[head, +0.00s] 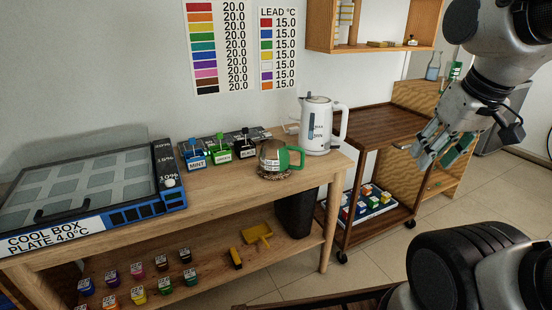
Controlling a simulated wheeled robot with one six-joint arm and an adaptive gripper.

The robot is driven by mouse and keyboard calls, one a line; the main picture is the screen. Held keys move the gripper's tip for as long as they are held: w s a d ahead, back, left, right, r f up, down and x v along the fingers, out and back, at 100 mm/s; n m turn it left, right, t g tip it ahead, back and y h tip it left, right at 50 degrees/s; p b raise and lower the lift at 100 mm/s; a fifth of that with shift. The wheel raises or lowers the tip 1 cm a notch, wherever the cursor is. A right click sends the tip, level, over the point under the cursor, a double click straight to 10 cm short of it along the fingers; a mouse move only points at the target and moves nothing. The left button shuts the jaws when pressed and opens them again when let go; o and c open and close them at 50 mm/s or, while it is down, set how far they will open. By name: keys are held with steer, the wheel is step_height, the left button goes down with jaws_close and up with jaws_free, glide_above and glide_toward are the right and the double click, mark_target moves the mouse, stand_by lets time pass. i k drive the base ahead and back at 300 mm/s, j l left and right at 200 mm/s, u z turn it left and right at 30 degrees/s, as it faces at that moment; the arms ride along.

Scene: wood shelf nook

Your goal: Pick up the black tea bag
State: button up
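The black tea bag (245,145) stands in the rack on the wooden bench, at the right of a row of three, behind a label reading BLACK. Green (221,149) and mint (195,153) ones stand to its left, with matching labels. My gripper (442,151) is at the right of the head view, high and well apart from the tea bags. Its fingers point down and to the left, spread with a gap between them, and hold nothing that I can see.
A cool box plate (90,185) fills the bench's left. A brown trolley (385,127) stands between bench and gripper.

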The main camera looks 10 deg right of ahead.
mark_target(246, 130)
steer(key=i+j, duration=0.35)
steer(key=i+j+z, duration=0.1)
steer(key=i+j, duration=0.2)
steer(key=j, duration=0.2)
steer(key=i+j, duration=0.35)
steer(key=j+z, duration=0.05)
steer(key=j, duration=0.05)
